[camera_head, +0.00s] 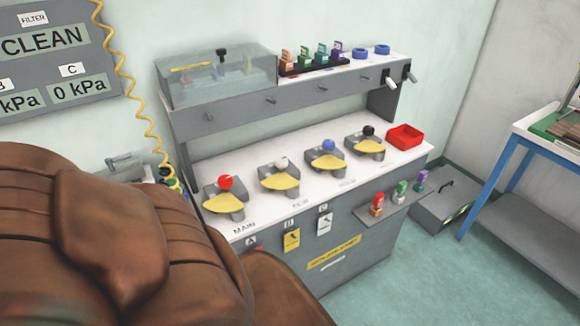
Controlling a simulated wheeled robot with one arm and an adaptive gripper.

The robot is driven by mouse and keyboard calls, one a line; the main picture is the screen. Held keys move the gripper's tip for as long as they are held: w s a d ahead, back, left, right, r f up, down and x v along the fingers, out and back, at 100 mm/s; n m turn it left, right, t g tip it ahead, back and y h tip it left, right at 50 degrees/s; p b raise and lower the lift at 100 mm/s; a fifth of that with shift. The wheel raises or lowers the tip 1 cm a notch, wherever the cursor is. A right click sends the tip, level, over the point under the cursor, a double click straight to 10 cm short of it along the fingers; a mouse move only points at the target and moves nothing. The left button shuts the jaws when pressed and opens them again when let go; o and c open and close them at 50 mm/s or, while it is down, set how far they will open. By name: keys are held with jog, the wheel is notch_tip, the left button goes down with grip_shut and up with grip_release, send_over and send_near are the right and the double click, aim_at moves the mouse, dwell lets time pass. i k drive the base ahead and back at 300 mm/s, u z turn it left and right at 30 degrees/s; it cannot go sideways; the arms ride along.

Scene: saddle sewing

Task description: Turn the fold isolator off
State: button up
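A row of isolators stands on the white bench top, each a grey block with a yellow plate and a coloured ball knob. The knobs are red (226,182), white (281,163), blue (328,145) and black (369,131), from left to right. The label in front of the red one reads MAIN (244,228). The other labels are too small to read surely, so I cannot tell which isolator is fold. Knob positions, on or off, are also unclear. My gripper is not in view.
A large brown leather form (110,240) blocks the left foreground. A shelf with a clear cover (217,78) overhangs the bench's back. A red tray (405,136) stands at the bench's right end. Green floor (440,270) is open at right.

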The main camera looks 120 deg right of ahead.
aim_at(328, 161)
jog(key=u, duration=0.05)
jog(key=i, duration=0.3)
jog(key=z, duration=4.95)
jog(key=i, duration=0.5)
jog(key=z, duration=0.25)
jog(key=k, duration=0.45)
jog(key=z, duration=0.65)
jog(key=i, duration=0.8)
jog(key=u, duration=1.15)
jog(key=i, duration=0.45)
jog(key=u, duration=0.4)
